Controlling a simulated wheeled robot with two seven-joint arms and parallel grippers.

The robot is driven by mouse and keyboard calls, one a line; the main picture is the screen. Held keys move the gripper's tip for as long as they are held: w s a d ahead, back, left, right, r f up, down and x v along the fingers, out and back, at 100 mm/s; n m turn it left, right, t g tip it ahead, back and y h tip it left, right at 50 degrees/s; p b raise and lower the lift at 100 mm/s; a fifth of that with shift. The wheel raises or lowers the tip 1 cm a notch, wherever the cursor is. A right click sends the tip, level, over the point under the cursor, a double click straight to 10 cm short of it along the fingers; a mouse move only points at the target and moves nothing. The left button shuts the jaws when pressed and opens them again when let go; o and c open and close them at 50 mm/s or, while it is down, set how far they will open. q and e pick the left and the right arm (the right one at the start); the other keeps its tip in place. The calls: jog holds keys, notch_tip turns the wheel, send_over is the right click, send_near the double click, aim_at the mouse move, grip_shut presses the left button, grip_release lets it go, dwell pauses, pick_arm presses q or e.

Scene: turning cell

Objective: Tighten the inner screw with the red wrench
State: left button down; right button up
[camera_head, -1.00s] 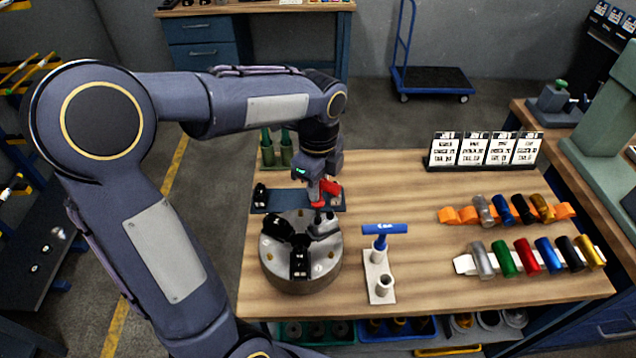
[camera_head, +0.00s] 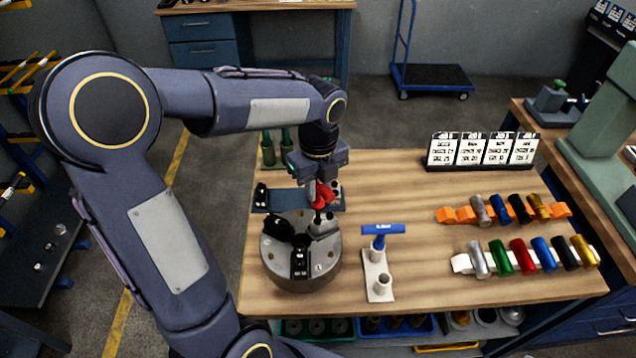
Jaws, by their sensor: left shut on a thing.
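My left gripper (camera_head: 320,182) is shut on the red wrench (camera_head: 322,197) above the right rear part of the round grey chuck (camera_head: 315,270). The wrench points down at the silver jaw (camera_head: 324,228) on the chuck. I cannot tell whether its tip sits in a screw; the screws are too small to make out. Two black jaws also sit on the chuck, one at the front (camera_head: 299,262) and one at the left rear (camera_head: 279,228). My right gripper is not in view.
A blue T-handled wrench (camera_head: 383,229) stands in a pale holder (camera_head: 379,270) right of the chuck. Coloured cylinders lie on an orange rack (camera_head: 462,215) and a white rack (camera_head: 461,263) at the right. A card stand (camera_head: 480,166) is at the back.

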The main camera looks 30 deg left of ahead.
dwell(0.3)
pick_arm(q)
jog(key=shift+m+p, duration=0.4)
jog(key=shift+m, duration=1.1)
jog(key=shift+p, duration=0.3)
